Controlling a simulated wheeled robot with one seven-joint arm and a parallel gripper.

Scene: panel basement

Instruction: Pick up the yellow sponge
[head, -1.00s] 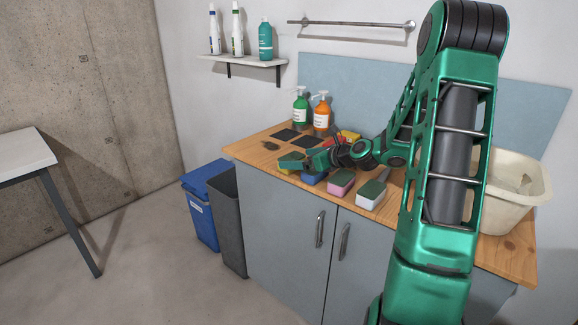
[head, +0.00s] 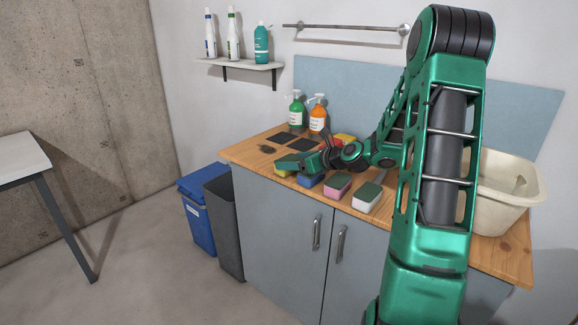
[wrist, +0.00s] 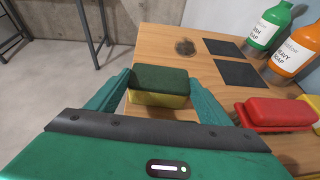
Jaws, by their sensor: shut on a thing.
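The yellow sponge (wrist: 158,86) has a dark green scouring top and sits between the two fingers of my gripper (wrist: 160,92) in the wrist view. The fingers are shut on its two ends. In the head view, the yellow sponge (head: 284,173) is partly hidden by my gripper (head: 297,163), near the front left edge of the wooden counter (head: 244,152). I cannot tell whether it touches the counter.
A blue sponge (head: 311,181), a pink sponge (head: 338,184) and a white sponge (head: 367,198) lie to the right along the front edge. Green (head: 296,112) and orange (head: 318,118) soap bottles stand behind. A cream basin (head: 503,195) is at the right.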

